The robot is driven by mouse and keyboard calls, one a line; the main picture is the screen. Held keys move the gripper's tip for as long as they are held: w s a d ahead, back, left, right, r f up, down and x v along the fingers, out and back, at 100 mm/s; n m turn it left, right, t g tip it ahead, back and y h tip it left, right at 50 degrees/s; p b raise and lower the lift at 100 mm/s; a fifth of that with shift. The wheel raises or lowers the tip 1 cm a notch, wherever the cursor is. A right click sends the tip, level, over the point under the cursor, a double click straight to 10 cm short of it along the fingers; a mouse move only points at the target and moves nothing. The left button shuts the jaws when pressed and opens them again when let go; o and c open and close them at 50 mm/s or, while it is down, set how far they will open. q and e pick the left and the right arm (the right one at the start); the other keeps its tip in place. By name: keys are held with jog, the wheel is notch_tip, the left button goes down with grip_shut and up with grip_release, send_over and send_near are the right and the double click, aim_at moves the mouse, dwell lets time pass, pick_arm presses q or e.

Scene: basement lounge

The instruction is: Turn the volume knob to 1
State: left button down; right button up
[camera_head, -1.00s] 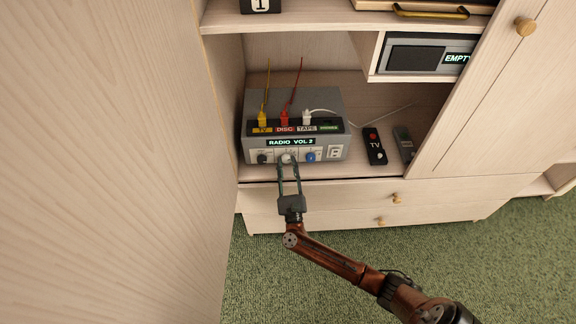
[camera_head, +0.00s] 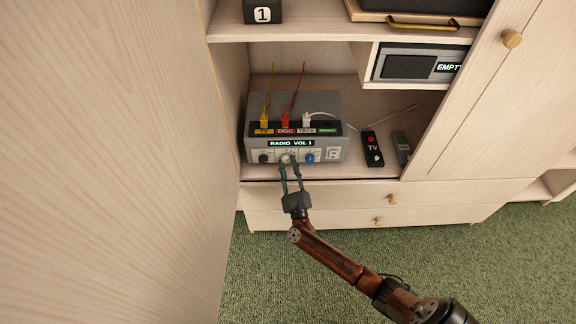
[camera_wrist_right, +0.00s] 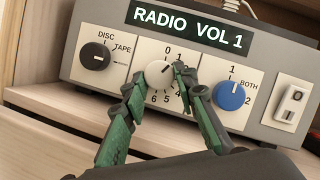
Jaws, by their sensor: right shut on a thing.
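The grey radio unit (camera_head: 333,109) stands on the cabinet shelf, and its display reads "RADIO VOL 1" (camera_wrist_right: 189,27). The white volume knob (camera_wrist_right: 158,74) sits in the middle of its front panel, with a number scale around it. My right gripper (camera_head: 289,163) is shut on the volume knob, one finger on each side. In the right wrist view its green-backed fingers (camera_wrist_right: 160,82) reach up to the knob and cover part of the scale. The knob's own pointer mark is too small to read for certain. My left gripper is not in view.
A black selector knob (camera_wrist_right: 95,56) is left of the volume knob, a blue knob (camera_wrist_right: 230,96) right, and a white switch (camera_wrist_right: 291,104) farther right. Yellow, red and white plugs stand on top. A TV remote (camera_head: 372,148) lies right of the radio.

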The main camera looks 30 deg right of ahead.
jog(key=o, duration=1.2)
jog(key=shift+c, duration=0.2)
jog(key=v, duration=1.2)
jog(key=shift+f, duration=0.1)
